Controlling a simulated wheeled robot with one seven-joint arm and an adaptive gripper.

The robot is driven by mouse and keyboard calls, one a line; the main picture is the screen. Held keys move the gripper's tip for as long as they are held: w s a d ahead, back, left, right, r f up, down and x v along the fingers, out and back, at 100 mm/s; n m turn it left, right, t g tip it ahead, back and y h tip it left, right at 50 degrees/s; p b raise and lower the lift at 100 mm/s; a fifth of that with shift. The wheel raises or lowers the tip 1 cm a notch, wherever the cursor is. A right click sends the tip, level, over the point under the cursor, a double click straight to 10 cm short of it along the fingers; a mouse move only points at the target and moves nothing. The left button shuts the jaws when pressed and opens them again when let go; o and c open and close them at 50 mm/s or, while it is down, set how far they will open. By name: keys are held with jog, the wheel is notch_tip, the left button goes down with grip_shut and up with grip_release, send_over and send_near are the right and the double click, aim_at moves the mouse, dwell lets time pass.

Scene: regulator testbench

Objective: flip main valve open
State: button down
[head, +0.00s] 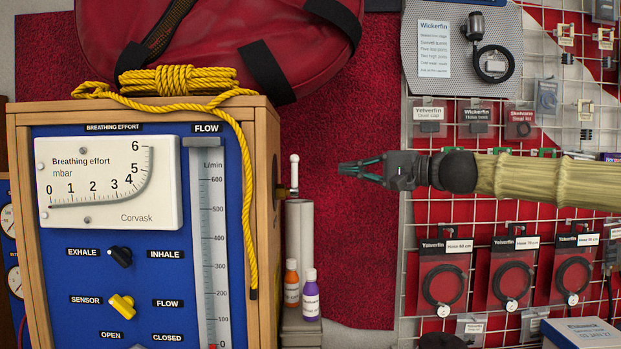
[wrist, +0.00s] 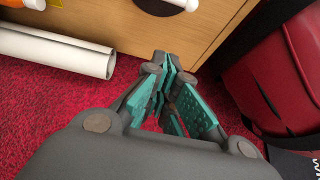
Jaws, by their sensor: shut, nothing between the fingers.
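A valve with a white upright lever (head: 294,172) sticks out of the right side of the wooden test box (head: 262,200) on a brass stem. No label on it is readable, so I cannot confirm that it is the main valve. My gripper (head: 342,168) is shut and empty, to the right of the lever with a clear gap, its fingers pointing left. In the wrist view, my gripper (wrist: 170,62) points at the wooden side wall (wrist: 215,25). A white part at the top edge there is cut off.
OPEN and CLOSED labels (head: 168,337) are low on the blue panel. White rolled tubes (head: 300,240) and two small bottles (head: 311,298) stand below the lever. A red bag (head: 215,50) and yellow rope (head: 180,80) are on top. A wire rack (head: 480,215) is at right.

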aim_at(294, 174)
jog(key=a+p, duration=0.5)
jog(key=a, duration=0.4)
jog(key=shift+w+a, duration=0.25)
jog(key=shift+w, duration=0.2)
dwell(0.6)
jog(key=shift+d+r, duration=0.1)
jog(key=shift+r, duration=0.05)
jog(key=shift+s+b, duration=0.1)
jog(key=shift+b, duration=0.75)
jog(key=shift+n, duration=0.3)
